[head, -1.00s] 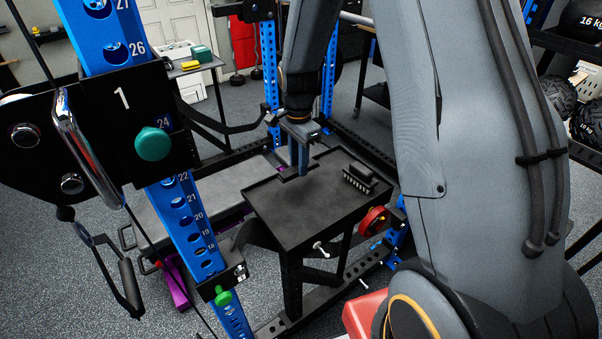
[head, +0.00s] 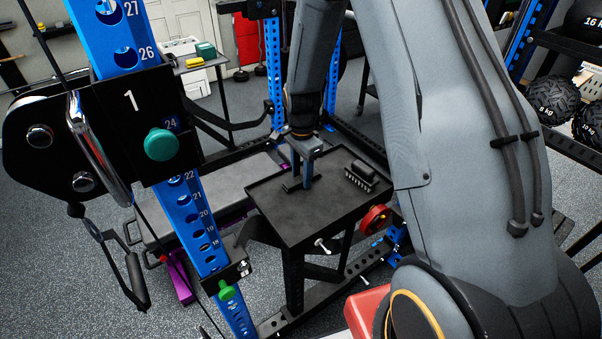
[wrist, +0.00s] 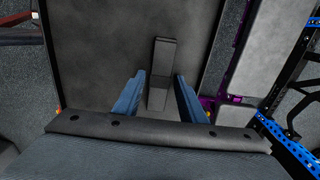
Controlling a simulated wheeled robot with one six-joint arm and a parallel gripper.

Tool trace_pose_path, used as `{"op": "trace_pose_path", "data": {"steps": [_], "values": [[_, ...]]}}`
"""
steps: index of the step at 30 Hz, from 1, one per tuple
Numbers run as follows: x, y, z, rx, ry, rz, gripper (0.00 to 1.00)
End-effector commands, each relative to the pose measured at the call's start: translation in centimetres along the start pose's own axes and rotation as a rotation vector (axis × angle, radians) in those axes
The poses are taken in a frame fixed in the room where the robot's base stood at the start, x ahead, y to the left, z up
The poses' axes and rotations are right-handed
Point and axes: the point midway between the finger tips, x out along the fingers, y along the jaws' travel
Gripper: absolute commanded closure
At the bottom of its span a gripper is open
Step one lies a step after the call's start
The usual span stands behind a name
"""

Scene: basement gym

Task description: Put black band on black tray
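The black band (wrist: 164,62) appears as a dark, narrow folded strip in the wrist view, over the tray surface and between my two fingers. In the head view the black band (head: 291,187) is a small dark shape at my fingertips, low at the black tray (head: 300,225), apparently resting on it. My gripper (head: 305,184) points down over the tray's back-left part. In the wrist view my gripper (wrist: 160,80) has its blue fingers on both sides of the band, with a gap at the left one. Contact at the right finger is hard to tell.
A black brush (head: 360,177) lies on the tray's right side. A grey bench (head: 205,200) stands left of the tray. A blue rack upright (head: 190,200) stands in front at left. The tray's front part is bare.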

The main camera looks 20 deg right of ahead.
Motion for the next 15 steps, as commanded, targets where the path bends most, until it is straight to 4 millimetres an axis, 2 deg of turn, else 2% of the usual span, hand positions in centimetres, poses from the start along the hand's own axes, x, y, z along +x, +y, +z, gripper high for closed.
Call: {"op": "trace_pose_path", "data": {"steps": [9,15], "values": [[-0.1,0.0,0.0,0.000,0.000,0.000,0.57],[-1.3,-0.1,0.0,0.000,0.001,-0.002,0.57]]}}
